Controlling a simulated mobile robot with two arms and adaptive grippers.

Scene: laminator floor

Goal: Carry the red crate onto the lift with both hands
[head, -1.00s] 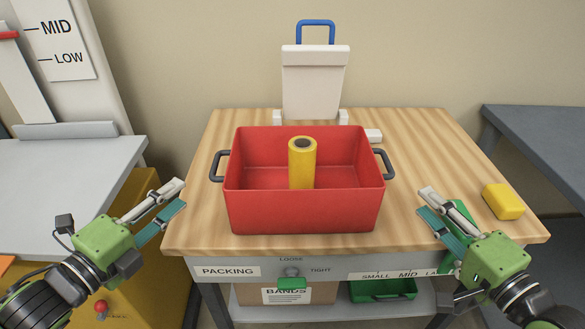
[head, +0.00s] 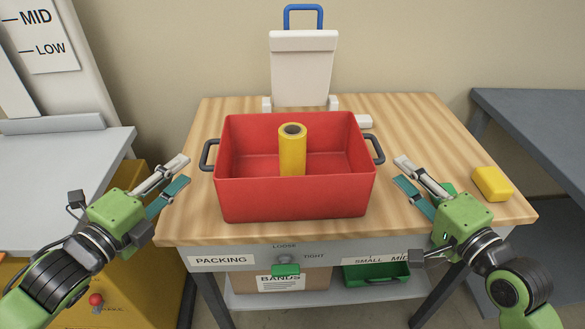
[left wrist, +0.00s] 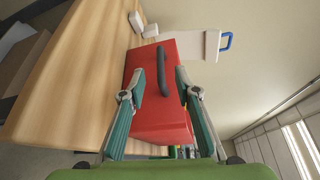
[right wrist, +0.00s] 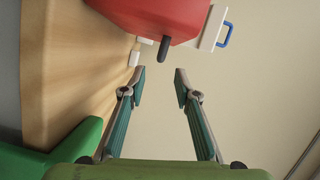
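The red crate (head: 295,198) stands upright on the wooden packing table (head: 420,150), with a yellow roll (head: 292,152) standing inside it. The crate has a dark left handle (head: 207,155) and a dark right handle (head: 377,149). My left gripper (head: 185,170) is open and empty, in front of and left of the left handle. In the left wrist view that handle (left wrist: 162,72) shows between the open fingers, farther off. My right gripper (head: 402,171) is open and empty, just right of and nearer than the right handle. In the right wrist view that handle (right wrist: 164,48) lies beyond the fingertips.
A grey-white platform (head: 60,165) beside a MID/LOW scale (head: 40,35) stands at left. A yellow block (head: 492,184) and a green object lie on the table's right. A white board with a blue handle (head: 303,65) stands behind the crate. A grey table (head: 540,130) is at right.

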